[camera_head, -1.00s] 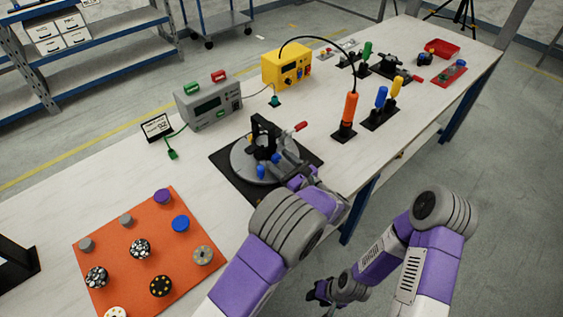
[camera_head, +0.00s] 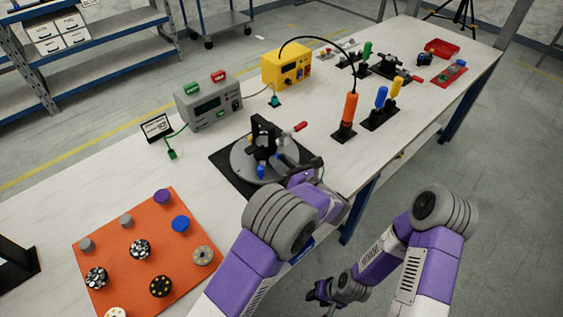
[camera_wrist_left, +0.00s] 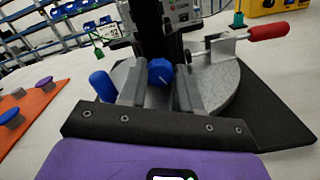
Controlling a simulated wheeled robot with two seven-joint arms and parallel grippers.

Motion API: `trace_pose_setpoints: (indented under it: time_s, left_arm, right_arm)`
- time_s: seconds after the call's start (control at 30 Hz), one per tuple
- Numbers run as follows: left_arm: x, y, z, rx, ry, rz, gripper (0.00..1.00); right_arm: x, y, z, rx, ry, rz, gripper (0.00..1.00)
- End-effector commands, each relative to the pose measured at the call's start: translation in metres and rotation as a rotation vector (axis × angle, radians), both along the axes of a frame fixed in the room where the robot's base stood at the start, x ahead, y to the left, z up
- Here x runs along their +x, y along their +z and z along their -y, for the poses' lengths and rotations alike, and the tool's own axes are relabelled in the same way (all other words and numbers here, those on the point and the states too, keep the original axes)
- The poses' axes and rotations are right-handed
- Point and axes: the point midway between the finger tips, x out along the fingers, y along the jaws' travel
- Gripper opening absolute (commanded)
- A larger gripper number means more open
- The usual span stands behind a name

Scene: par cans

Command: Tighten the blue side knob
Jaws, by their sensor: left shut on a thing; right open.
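The fixture is a round grey plate (camera_head: 240,166) with a black upright post (camera_head: 262,132) on a black mat. It also shows in the left wrist view (camera_wrist_left: 221,92). The blue side knob (camera_wrist_left: 160,70) has a pale line on its face and sits low on the post. My left gripper (camera_wrist_left: 160,84) has its two fingers closed on either side of this knob. A second blue knob (camera_wrist_left: 102,86) stands on the plate left of the fingers. In the head view my left gripper (camera_head: 284,167) partly hides the knob. My right gripper (camera_head: 318,293) is open and empty, low beside the table.
A red-handled clamp (camera_wrist_left: 267,32) is at the plate's right. An orange mat (camera_head: 95,225) with several knobs lies to the left. A grey meter (camera_head: 208,103) and a yellow box (camera_head: 286,64) stand behind. An orange-handled tool (camera_head: 350,107) stands to the right.

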Motion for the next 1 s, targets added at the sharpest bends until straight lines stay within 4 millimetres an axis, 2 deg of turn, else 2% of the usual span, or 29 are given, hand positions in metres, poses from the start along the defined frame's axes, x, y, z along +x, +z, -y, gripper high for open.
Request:
trace_pose_setpoints:
  time_s: [0.33,0.37,0.53,0.83,1.0]
  left_arm:
    - [-0.0004,-0.0009,0.0003,0.015,0.000,-0.019,0.02]
    - [-0.0004,-0.0009,0.0003,0.015,0.000,-0.019,0.34]
    - [-0.0004,-0.0008,0.0003,0.015,0.000,-0.018,0.59]
    - [-0.0002,-0.0011,0.0005,0.008,-0.001,-0.012,0.59]
    - [-0.0006,-0.0008,0.0008,-0.053,-0.002,0.048,0.59]
  right_arm:
    - [0.0000,0.0000,0.0000,0.000,0.000,0.000,0.43]
    - [0.0000,0.0000,0.0000,0.000,0.000,0.000,0.43]
    - [0.0000,0.0000,0.0000,0.000,0.000,0.000,0.43]
    - [0.0000,0.0000,0.0000,0.000,0.000,0.000,0.43]
    - [0.0000,0.0000,0.0000,0.000,0.000,0.000,0.43]
